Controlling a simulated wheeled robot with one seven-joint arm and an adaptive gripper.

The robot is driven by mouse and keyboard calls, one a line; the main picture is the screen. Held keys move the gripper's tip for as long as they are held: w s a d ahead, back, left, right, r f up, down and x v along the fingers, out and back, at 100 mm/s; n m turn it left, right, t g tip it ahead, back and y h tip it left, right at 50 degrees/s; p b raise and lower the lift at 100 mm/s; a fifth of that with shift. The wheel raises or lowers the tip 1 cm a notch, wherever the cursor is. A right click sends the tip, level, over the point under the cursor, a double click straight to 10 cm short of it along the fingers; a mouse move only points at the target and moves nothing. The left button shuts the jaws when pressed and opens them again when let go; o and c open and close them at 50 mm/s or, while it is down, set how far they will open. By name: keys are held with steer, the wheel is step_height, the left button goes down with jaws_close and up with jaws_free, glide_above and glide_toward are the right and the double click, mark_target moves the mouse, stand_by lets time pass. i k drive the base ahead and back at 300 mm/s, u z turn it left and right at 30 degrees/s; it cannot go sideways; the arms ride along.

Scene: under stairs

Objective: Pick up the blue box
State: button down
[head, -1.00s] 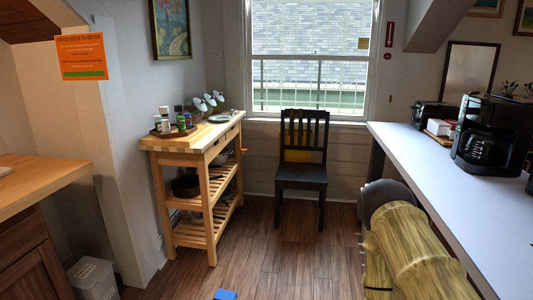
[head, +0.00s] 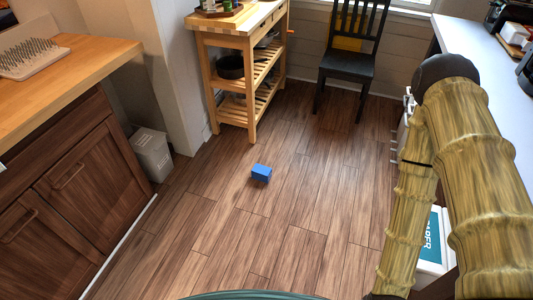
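The blue box (head: 261,173) lies on the wooden floor near the middle of the head view, in front of the wooden cart. It is small, and nothing touches it. My arm, with a bamboo-like surface, shows at the right side of the view. My gripper is not visible in the head view.
A wooden cart (head: 245,38) and a black chair (head: 350,65) stand behind the box. A wooden cabinet (head: 75,185) and a grey bin (head: 151,154) are at the left. A white counter (head: 478,50) runs along the right. The floor (head: 290,215) around the box is clear.

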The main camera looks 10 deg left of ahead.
mark_target(262, 172)
steer(key=u, duration=0.45)
steer(key=i, duration=1.85)
steer(key=u, duration=0.35)
